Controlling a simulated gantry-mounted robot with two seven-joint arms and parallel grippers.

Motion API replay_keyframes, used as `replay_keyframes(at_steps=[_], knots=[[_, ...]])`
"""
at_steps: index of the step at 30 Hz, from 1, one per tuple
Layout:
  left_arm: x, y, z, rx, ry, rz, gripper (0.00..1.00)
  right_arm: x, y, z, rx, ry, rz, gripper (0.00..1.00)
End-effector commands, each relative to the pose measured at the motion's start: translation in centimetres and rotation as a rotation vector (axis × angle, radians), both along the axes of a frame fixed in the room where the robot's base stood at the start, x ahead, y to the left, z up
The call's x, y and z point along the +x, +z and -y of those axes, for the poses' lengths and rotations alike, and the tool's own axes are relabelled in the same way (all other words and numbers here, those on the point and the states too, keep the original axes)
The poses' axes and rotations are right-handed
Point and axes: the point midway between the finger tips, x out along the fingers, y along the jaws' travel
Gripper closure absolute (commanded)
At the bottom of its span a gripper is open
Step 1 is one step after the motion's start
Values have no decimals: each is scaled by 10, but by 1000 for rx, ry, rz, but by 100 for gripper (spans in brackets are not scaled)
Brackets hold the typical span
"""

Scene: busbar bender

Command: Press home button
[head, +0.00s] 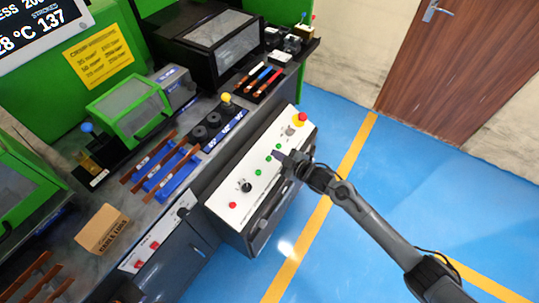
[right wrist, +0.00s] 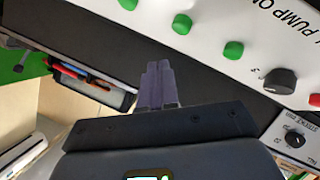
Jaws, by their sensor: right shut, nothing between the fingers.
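A white control panel (head: 220,200) on the machine's front carries several green buttons, among them a middle one (head: 268,158) and a lower one (head: 257,172). No label reading "home" can be made out. My right gripper (head: 278,154) is shut and empty, with its fingertips over the panel close to the green buttons. Whether it touches one cannot be told. In the right wrist view the shut fingers (right wrist: 158,68) appear against the dark area beside the panel, apart in the picture from three green buttons (right wrist: 182,24). My left gripper is not in view.
The panel also has a red emergency stop (head: 299,118), a black knob (head: 246,187) and a red button (head: 232,205). Busbars (head: 160,165), a cardboard box (head: 102,230) and a green guard (head: 128,103) are on the bench. The blue floor at right is clear.

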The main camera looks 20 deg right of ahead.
Motion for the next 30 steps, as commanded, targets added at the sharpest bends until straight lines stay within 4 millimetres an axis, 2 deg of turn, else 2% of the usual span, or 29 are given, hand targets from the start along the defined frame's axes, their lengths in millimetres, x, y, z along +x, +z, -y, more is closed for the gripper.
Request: replay_keyframes(at_steps=[1, 7, 23, 26, 30], knots=[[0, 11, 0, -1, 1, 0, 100, -2, 9, 2, -1, -1, -1, 100], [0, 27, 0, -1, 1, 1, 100, -7, 21, 5, 0, -1, -1, 100], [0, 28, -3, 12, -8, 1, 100, -9, 21, 7, 1, 0, -1, 100], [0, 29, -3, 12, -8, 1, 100, -14, 16, 7, 0, 0, -12, 100], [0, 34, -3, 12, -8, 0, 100, -39, -12, 1, 11, 2, -69, 100]])
